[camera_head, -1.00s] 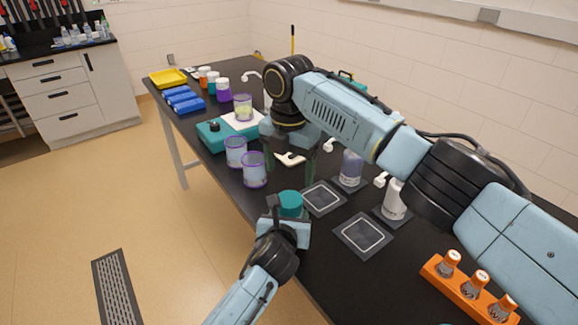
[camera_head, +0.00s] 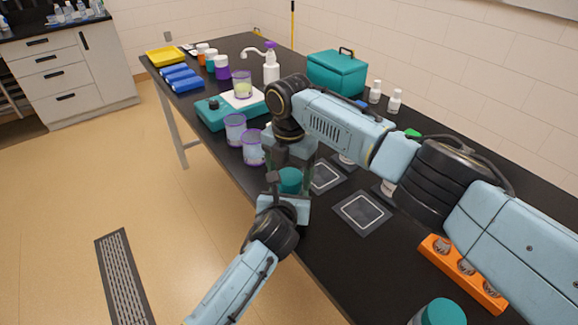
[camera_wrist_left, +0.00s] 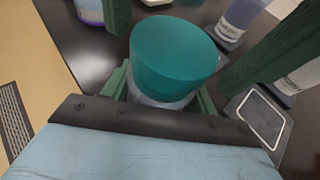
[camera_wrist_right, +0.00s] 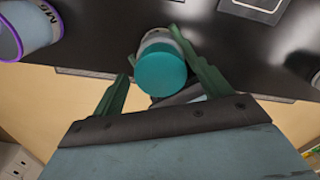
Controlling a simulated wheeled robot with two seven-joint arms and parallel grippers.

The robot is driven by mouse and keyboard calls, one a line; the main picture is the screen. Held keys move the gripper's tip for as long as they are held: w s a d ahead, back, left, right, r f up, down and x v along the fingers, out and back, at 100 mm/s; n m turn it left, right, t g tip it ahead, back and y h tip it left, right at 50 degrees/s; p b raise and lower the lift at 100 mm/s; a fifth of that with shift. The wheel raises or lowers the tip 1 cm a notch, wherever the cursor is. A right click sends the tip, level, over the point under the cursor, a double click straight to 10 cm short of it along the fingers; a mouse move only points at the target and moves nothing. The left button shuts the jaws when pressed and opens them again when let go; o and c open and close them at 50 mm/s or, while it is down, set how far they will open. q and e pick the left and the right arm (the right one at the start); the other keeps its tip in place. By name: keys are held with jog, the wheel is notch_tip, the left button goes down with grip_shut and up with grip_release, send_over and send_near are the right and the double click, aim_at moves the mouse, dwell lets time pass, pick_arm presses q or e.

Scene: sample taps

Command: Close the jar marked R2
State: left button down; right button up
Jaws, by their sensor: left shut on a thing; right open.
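A jar with a teal lid (camera_head: 290,180) is held upright at the bench's front edge; the lid also shows in the left wrist view (camera_wrist_left: 172,58) and right wrist view (camera_wrist_right: 160,70). My left gripper (camera_head: 284,197) is shut on the jar's pale body (camera_wrist_left: 158,101), below the lid. My right gripper (camera_head: 291,163) is open above the lid, its fingers pointing down on either side and apart from it. The lid sits on the jar; how tightly, I cannot tell. No R2 mark is legible. Another teal-lidded jar (camera_head: 440,312) stands at the near bench edge.
Purple-rimmed beakers (camera_head: 253,147) stand left of the grippers. Dark square pads (camera_head: 362,212) lie to the right, with bottles behind, partly hidden by my right arm. An orange rack (camera_head: 464,272) stands nearer. A teal box (camera_head: 337,72) stands at the back.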

jog(key=shift+c, duration=0.5)
jog(key=c, duration=1)
jog(key=m, duration=0.6)
jog(key=o, duration=1.1)
jog(key=shift+s, duration=0.1)
